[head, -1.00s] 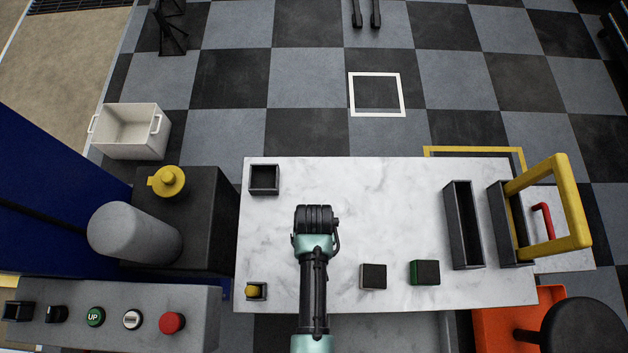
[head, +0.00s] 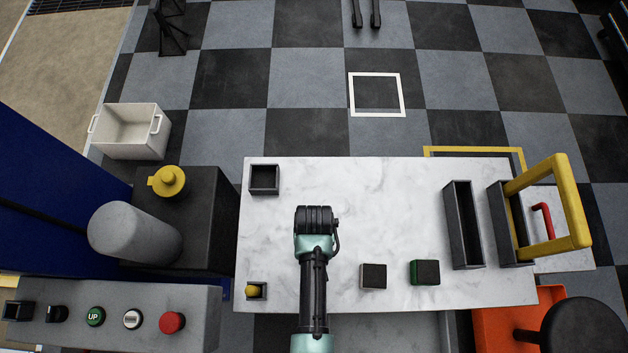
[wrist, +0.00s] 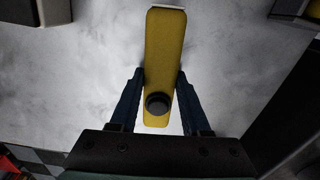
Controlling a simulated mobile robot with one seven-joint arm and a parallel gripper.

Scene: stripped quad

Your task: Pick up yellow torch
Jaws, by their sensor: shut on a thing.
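The yellow torch (wrist: 165,45) is a long, flat-looking yellow body with a round black button near its lower end. In the wrist view it runs up the middle, over the white marble surface. My gripper (wrist: 160,76) has its two dark blue fingers on either side of the torch's lower part, shut on it. Whether the torch touches the table or hangs above it I cannot tell. In the head view my arm (head: 315,245) reaches over the white table (head: 390,215) and hides the torch and the fingers.
Two long dark trays (head: 464,225) (head: 508,222) and a yellow frame handle (head: 570,205) are farther right. A small dark box (head: 264,180) sits at the far left corner. The table's middle right is clear.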

